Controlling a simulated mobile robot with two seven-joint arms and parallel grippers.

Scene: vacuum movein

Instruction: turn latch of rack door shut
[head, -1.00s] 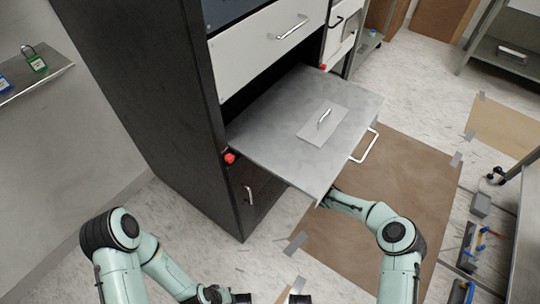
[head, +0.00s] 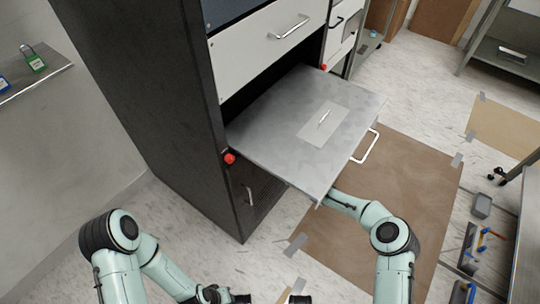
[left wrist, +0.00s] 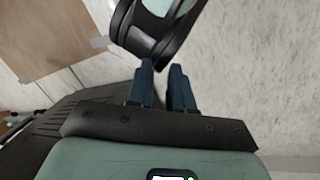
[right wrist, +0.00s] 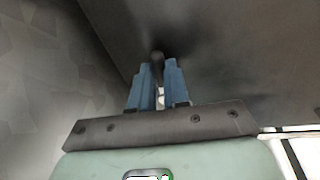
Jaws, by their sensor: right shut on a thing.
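The black rack (head: 150,80) stands at the centre left, with its dark lower door (head: 262,185) partly hidden under a pulled-out grey shelf. A small silver handle (head: 249,195) shows low on the rack's front. My right arm reaches under the shelf, so its gripper is hidden in the head view. In the right wrist view my right gripper (right wrist: 158,62) is shut on a small dark rounded piece (right wrist: 157,55), which seems to be the latch; its turn angle cannot be told. My left gripper (left wrist: 163,68) has its fingers apart and is empty, low near the floor.
Brown floor paper (head: 400,180) lies to the right. A wall ledge with padlocks (head: 32,58) is at the left.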

